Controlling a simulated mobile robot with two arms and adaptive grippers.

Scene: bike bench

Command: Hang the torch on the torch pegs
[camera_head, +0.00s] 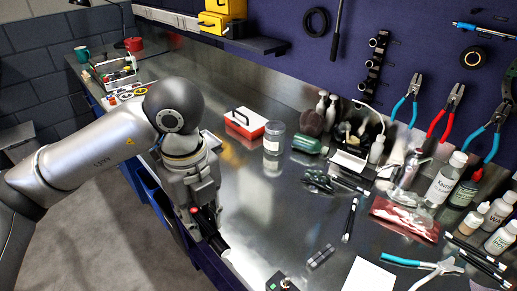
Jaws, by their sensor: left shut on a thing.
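My left gripper (207,228) points down at the front edge of the bench, left of the middle. It is shut on a dark, slim thing with a red spot, which looks like the torch (199,213). The fingers hide much of it. I cannot tell for sure which pegs on the blue back wall are the torch pegs; small dark pegs (476,11) show at the top right. My right gripper is out of view.
The steel bench (235,195) is clear around its middle. Bottles, pliers (425,265) and a red packet (405,219) crowd the right. Pliers hang on the wall.

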